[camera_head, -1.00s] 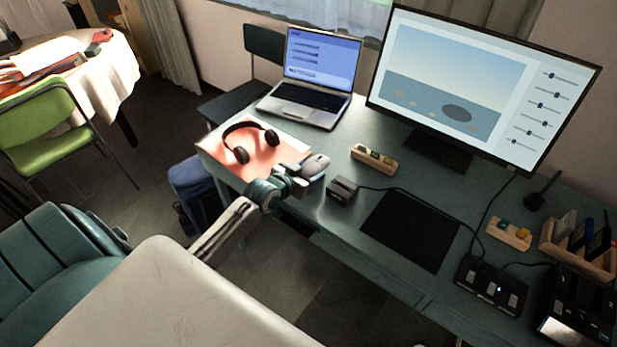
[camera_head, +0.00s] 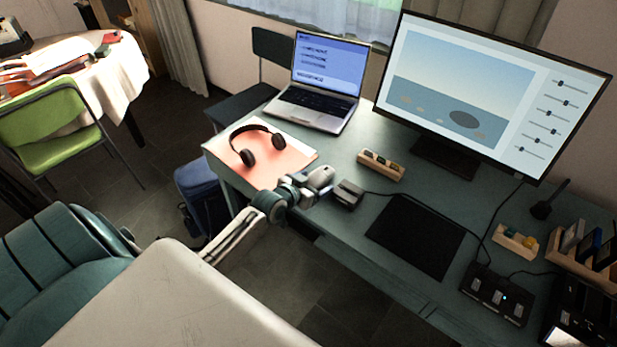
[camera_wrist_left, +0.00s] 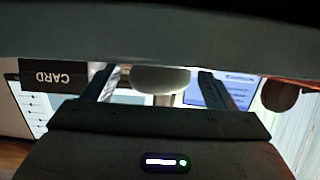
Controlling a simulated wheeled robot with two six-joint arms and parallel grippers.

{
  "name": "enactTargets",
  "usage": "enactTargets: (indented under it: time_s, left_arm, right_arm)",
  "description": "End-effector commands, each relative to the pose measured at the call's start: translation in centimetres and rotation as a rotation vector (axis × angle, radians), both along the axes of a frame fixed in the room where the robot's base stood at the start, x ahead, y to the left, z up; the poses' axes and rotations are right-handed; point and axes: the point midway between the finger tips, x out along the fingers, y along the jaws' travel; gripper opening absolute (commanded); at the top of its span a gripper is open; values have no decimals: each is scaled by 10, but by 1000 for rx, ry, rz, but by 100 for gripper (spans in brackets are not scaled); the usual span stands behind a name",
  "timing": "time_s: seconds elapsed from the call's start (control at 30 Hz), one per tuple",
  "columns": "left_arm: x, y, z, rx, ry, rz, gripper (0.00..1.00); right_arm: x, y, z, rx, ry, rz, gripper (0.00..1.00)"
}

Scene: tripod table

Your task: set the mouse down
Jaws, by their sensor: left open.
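The grey-white mouse (camera_head: 321,177) is at the near edge of the desk, between the red sheet and a small dark box. My left gripper (camera_head: 306,187) reaches it from the lower left. In the left wrist view the pale mouse (camera_wrist_left: 160,79) lies between the two fingers of my left gripper (camera_wrist_left: 157,88), which are open with some gap on each side. I cannot tell whether the mouse's underside fully rests on the desk (camera_head: 330,235). My right gripper is not in view.
The small dark box (camera_head: 347,194) stands just right of the mouse; a dark CARD label (camera_wrist_left: 55,76) shows in the wrist view. Headphones (camera_head: 249,157) lie on the red sheet (camera_head: 290,160). A wooden holder (camera_head: 381,165), laptop (camera_head: 312,105) and black mat (camera_head: 415,235) are nearby.

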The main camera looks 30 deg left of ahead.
Motion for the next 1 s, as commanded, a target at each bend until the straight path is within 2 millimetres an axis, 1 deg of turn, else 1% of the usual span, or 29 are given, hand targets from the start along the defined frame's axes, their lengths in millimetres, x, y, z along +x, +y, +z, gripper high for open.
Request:
enactTargets:
  time_s: [0.03,0.07,0.17,0.4,0.6,0.7,0.8,1.0]
  left_arm:
    - [0,0,5,1,-1,0,79]
    - [-3,1,4,2,1,-1,79]
    - [-17,2,8,5,2,-2,79]
    - [-65,5,28,5,3,-3,79]
    - [-95,8,41,4,3,-2,79]
    - [-104,9,45,3,2,-1,79]
    - [-109,9,48,1,0,-2,79]
    - [-111,9,48,0,0,-1,79]
  right_arm:
    - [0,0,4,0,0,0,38]
    - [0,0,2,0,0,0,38]
    - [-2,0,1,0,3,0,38]
    - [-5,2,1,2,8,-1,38]
    - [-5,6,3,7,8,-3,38]
    - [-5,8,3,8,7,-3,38]
    - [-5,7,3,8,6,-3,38]
    - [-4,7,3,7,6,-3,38]
